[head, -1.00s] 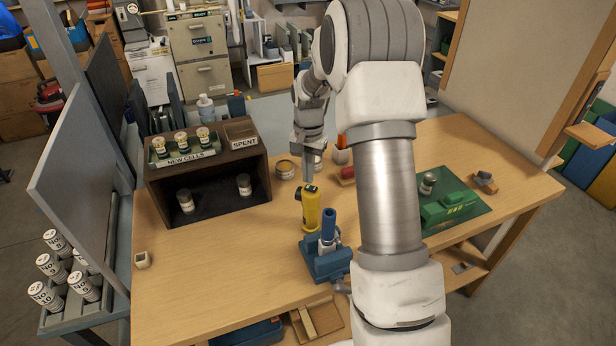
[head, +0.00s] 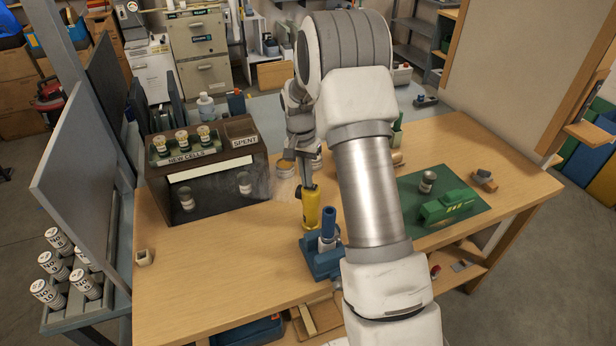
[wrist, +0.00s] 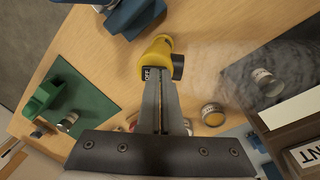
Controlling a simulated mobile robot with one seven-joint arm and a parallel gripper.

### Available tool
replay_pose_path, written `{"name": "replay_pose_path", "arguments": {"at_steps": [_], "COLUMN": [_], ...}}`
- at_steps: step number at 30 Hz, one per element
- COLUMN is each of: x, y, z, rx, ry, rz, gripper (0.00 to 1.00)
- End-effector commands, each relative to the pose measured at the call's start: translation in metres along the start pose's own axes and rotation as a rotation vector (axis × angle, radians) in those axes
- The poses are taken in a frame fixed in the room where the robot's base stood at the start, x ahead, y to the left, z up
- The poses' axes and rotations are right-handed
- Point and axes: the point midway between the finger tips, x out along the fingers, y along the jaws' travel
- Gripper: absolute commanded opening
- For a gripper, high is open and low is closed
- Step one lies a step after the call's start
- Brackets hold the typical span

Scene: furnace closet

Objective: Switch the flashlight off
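The yellow flashlight (head: 311,208) stands upright on the bench just behind a blue vise (head: 325,260). In the wrist view the flashlight (wrist: 155,54) has a black label reading OFF on top and a black lens on its right side. A pale hazy beam (wrist: 212,65) spreads right from that lens. In the head view a bright strip (head: 210,169) shows across the dark cell box. My gripper (head: 308,186) points down at the flashlight's top. In the wrist view my gripper's fingers (wrist: 161,72) are together, with tips at or just over the label; contact is unclear.
The dark cell box (head: 258,165), marked NEW CELLS and SPENT, stands left with several cells. A round tin (head: 285,168) is close behind the flashlight. A green mat (head: 460,208) with a green block lies right.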

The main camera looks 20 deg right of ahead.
Motion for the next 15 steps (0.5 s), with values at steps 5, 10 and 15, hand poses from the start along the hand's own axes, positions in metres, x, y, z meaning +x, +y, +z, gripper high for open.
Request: {"name": "replay_pose_path", "arguments": {"at_steps": [5, 10, 15], "x": [0.007, 0.008, 0.008], "y": [0.003, 0.01, 0.018], "z": [0.003, 0.004, 0.004], "rx": [0.0, 0.001, 0.002], "ry": [-0.011, -0.014, -0.015], "rz": [0.006, 0.009, 0.009], "gripper": [0.0, 0.0, 0.0]}}
